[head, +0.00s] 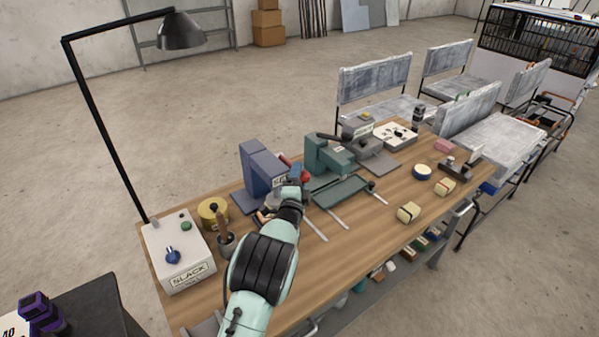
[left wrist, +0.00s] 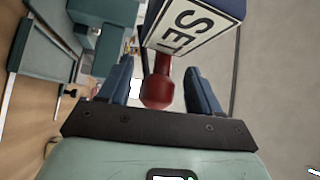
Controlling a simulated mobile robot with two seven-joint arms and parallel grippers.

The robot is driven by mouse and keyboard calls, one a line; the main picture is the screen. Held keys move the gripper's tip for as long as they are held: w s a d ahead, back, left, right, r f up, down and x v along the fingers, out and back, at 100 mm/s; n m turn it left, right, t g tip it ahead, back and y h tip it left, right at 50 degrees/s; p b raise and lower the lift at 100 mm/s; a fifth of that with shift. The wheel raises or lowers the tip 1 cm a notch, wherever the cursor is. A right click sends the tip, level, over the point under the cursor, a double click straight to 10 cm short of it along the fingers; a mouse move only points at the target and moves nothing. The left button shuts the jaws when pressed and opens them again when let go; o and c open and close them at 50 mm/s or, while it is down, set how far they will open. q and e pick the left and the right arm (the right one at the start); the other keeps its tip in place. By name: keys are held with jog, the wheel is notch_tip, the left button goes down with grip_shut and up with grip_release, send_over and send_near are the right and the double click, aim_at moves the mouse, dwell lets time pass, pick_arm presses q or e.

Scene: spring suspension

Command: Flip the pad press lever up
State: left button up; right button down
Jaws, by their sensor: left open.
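A blue press (head: 258,168) stands at the back of the wooden bench, left of the middle. A red lever handle (head: 303,175) shows beside it, partly hidden by my left gripper (head: 294,172). In the left wrist view the red handle (left wrist: 157,90) lies between the two blue fingers of my left gripper (left wrist: 160,88), with gaps at both sides. The fingers are open. My right gripper is not in view.
A teal press (head: 325,153) with a flat tray (head: 342,191) stands close to the right. A white box labelled "SLACK" (head: 178,255), a yellow roll (head: 213,212) and a holder with a wooden handle (head: 226,243) stand to the left.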

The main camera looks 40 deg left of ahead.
pick_arm(q)
jog(key=shift+x, duration=0.9)
